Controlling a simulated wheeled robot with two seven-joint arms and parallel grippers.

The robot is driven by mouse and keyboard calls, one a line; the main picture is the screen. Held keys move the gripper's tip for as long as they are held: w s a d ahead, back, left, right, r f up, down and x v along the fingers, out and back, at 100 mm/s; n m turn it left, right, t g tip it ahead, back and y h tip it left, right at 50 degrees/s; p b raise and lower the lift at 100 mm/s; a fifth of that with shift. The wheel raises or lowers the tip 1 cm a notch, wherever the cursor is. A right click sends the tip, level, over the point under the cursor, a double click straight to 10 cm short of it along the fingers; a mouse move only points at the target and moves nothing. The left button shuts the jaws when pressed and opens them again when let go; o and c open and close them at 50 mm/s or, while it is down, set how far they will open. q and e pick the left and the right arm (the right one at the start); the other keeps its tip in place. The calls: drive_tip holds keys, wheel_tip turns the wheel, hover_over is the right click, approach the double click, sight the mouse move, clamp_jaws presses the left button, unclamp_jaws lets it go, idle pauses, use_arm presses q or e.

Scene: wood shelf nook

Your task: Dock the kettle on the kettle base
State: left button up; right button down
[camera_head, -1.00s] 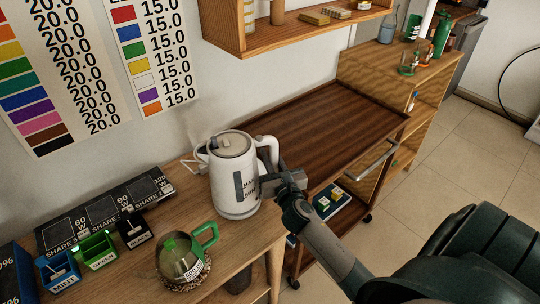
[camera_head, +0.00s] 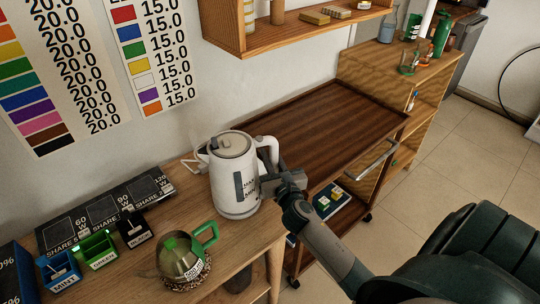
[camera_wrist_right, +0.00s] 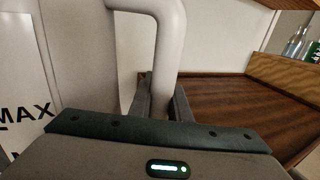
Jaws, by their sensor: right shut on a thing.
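The white kettle (camera_head: 232,178) stands upright at the right end of the wooden counter in the head view, its grey lid on and its handle to the right. My right gripper (camera_head: 270,184) is shut on the kettle's handle. In the right wrist view the white handle (camera_wrist_right: 166,60) passes between the two fingers of my right gripper (camera_wrist_right: 162,98), with the kettle body (camera_wrist_right: 75,60) on the left. The kettle base is not clearly visible; the kettle hides what is under it, and a white cord (camera_head: 190,164) shows behind it. My left gripper is not in view.
A glass pot with a green handle (camera_head: 182,256) stands on a coaster in front of the kettle. Small labelled boxes (camera_head: 98,250) and dark panels (camera_head: 82,222) are to the left. A brown cart (camera_head: 325,122) stands right of the counter, below a wall shelf (camera_head: 290,34).

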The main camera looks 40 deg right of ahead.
sight(275, 168)
drive_tip(key=shift+f+b, duration=0.4)
drive_tip(key=shift+f, duration=0.05)
drive_tip(key=c, duration=1.9)
unclamp_jaws()
drive_tip(key=shift+c, duration=0.2)
drive_tip(key=shift+p+v, duration=0.45)
drive_tip(key=shift+v, duration=2.2)
drive_tip(key=v, duration=0.5)
drive_tip(key=shift+s+a, duration=0.1)
drive_tip(key=shift+s, duration=0.3)
